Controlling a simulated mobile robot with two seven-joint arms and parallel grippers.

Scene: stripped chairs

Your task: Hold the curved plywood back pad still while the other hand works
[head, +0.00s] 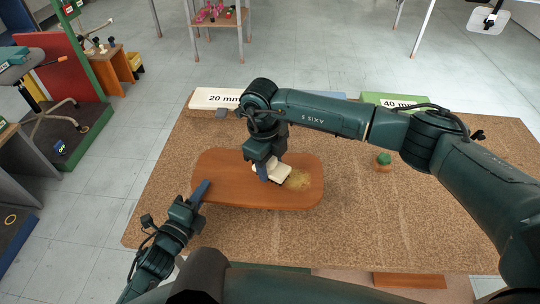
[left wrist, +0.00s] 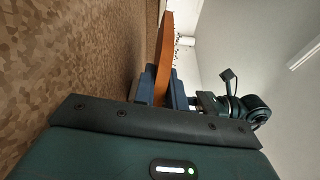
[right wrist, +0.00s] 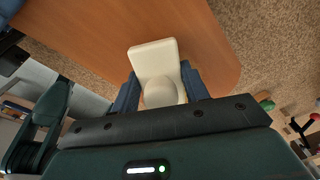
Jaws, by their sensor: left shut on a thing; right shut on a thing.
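The curved plywood back pad (head: 232,172) lies on the cork-brown bench, an orange-brown board with rounded corners. A rough yellowish patch (head: 299,180) shows near its right end. My left gripper (head: 200,190) is shut on the pad's left edge; the left wrist view shows the pad (left wrist: 164,60) edge-on between the fingers. My right gripper (head: 267,172) is shut on a cream-white block-like tool (head: 273,171), over the pad, beside the patch. In the right wrist view the tool (right wrist: 155,66) sits between the fingers against the pad's face; whether it touches is hard to tell.
The brown bench top (head: 400,220) is mostly clear at the right. A small green-topped knob (head: 383,159) stands there. A white "20 mm" box (head: 212,98) and a green "40 mm" box (head: 395,101) stand along the back edge.

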